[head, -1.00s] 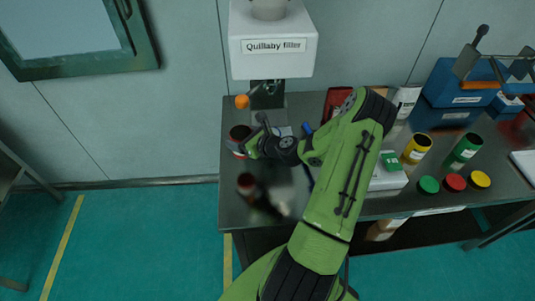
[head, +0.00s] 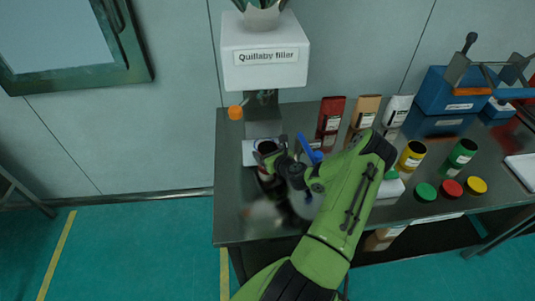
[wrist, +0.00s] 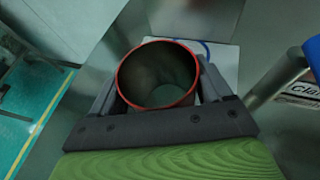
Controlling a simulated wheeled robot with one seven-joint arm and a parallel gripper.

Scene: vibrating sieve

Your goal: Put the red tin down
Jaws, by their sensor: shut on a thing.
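The red tin (head: 266,147) is open at the top, and its red rim (wrist: 122,88) and dark inside show in the wrist view. My gripper (head: 280,163) is shut on it, with a finger on each side of the tin in the wrist view. The tin is roughly upright, below the Quillaby filler (head: 265,75), over or beside a white plate (head: 248,153) on the metal table (head: 235,200). I cannot tell whether its base touches the surface. The tin's lower part is partly hidden by my gripper.
A blue-handled item (head: 309,148) lies just right of my gripper. Red, tan and white packets (head: 330,115) stand behind. A yellow tin (head: 412,155), a green tin (head: 462,152) and coloured lids (head: 450,188) are to the right. The table's front left is clear.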

